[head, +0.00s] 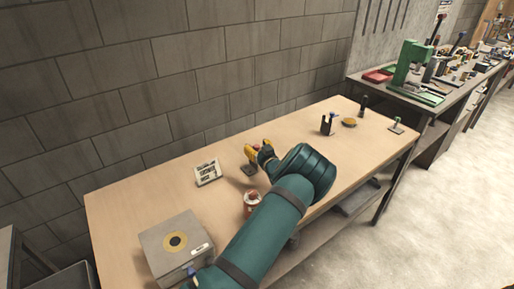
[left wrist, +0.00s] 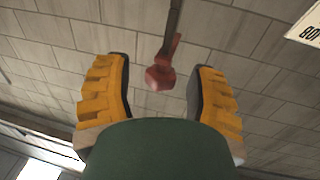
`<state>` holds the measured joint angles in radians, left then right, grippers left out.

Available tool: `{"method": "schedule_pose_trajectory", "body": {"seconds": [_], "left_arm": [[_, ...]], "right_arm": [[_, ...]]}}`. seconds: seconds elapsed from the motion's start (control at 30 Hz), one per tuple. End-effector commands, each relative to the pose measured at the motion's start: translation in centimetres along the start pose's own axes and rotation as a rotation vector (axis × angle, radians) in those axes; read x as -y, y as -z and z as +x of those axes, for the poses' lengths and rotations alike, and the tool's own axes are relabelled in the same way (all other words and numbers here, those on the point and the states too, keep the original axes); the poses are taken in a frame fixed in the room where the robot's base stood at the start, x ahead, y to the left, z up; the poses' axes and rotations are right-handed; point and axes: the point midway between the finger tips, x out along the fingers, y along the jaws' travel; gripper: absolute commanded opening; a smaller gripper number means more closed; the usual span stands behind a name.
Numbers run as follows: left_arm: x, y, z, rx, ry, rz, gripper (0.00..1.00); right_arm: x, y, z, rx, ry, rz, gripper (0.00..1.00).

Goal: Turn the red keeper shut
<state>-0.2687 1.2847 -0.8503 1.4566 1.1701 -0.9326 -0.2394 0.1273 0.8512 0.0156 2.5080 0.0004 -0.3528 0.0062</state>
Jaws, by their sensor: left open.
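The red keeper (left wrist: 160,78) shows in the left wrist view as a small red block on the end of a dark stem (left wrist: 173,28). My left gripper (left wrist: 158,66) is open, with one yellow finger on each side of the keeper and a visible gap to both. In the head view my left gripper (head: 259,152) is over the middle of the workbench, near the wall; the keeper is mostly hidden there by the fingers and my arm. A small dark base (head: 249,170) shows below the fingers. My right gripper is not in view.
A white sign (head: 208,173) stands left of the gripper on the wooden bench (head: 130,209). A red-and-white container (head: 252,200) is close beside my arm. A grey box (head: 176,243) is at front left. A black holder (head: 327,124) and yellow disc (head: 349,122) lie at right.

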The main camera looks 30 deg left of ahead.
Motion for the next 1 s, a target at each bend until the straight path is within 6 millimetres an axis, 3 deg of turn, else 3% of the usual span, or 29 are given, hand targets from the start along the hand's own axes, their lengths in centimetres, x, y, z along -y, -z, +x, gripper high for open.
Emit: {"method": "schedule_pose_trajectory", "body": {"seconds": [0.23, 0.4, 1.0], "left_arm": [[0.01, 0.02, 0.03, 0.000, 0.000, 0.000, 0.55], [0.02, 0.02, 0.02, 0.000, 0.000, 0.000, 0.00], [0.08, 0.11, 0.07, -0.002, -0.099, -0.001, 0.00]], "right_arm": [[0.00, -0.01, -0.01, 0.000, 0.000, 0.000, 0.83], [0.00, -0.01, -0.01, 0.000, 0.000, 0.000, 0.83], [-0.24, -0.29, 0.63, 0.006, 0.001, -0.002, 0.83]]}}
